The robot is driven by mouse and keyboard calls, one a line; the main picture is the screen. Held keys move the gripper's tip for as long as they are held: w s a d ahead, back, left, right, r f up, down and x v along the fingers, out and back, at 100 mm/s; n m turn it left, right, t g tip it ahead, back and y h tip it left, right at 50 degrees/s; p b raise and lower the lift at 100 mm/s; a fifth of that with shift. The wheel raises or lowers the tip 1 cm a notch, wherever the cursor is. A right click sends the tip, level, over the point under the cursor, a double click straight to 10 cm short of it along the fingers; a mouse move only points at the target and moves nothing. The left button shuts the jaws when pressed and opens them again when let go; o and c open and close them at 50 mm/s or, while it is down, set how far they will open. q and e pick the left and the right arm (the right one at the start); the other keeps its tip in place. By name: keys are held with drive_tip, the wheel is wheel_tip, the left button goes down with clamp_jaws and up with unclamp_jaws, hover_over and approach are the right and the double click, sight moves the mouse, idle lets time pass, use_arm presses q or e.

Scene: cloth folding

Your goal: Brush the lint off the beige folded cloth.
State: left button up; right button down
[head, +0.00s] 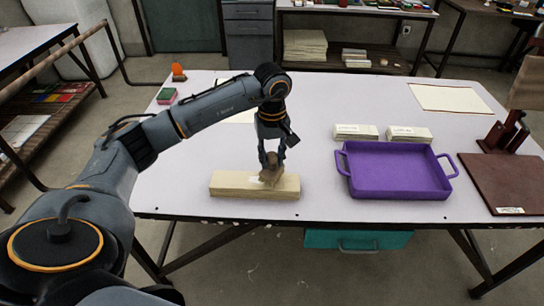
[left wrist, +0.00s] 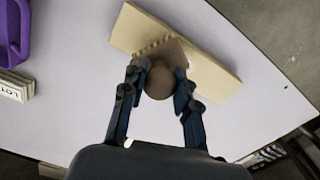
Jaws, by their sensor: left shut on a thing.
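The beige folded cloth (head: 230,184) lies flat near the front edge of the table, left of the purple tray. My left gripper (head: 271,160) is above the cloth's right half, pointing down. It is shut on a brown brush (head: 270,174) with a rounded handle. In the left wrist view, the brush (left wrist: 160,83) sits between the two fingers, over the middle of the cloth (left wrist: 208,72). The brush's lower end appears to meet the cloth's top, though the exact contact is hard to see. My right gripper is not in view.
A purple tray (head: 348,186) stands right of the cloth. Two white stacks (head: 356,132) are behind it. A brown board with a stand (head: 500,180) is at the far right. The table (head: 180,180) is clear left of the cloth.

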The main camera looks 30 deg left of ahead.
use_arm(q)
drive_tip(key=shift+f+b, duration=0.55)
drive_tip(key=shift+f, duration=0.15)
drive_tip(key=shift+a+f+b, duration=0.2)
drive_tip(key=shift+f+b, duration=0.15)
drive_tip(key=shift+f, duration=0.15)
drive_tip(key=shift+s, duration=0.1)
